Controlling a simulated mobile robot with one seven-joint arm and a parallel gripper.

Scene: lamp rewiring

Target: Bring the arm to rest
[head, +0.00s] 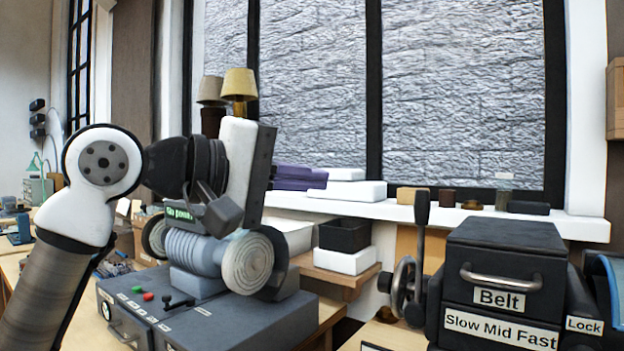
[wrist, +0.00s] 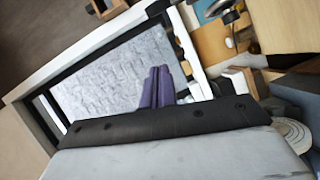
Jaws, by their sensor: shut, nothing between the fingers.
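My gripper (head: 318,178) has two purple fingers that point to the right in the head view, level with the window sill. In the wrist view the fingers (wrist: 156,72) lie side by side, shut, with nothing visible between them. The arm is raised and bent at the left of the head view, with the white and black hand in front of the window. No contact between the fingers and anything else is visible. The hand and wrist hide part of the space behind them.
A grey machine (head: 215,322) with a round, ribbed head stands below the hand. A dark machine (head: 507,270) labelled Belt stands at the right. The white sill (head: 480,220) behind holds small blocks. Two lamp shades (head: 239,83) stand behind the hand.

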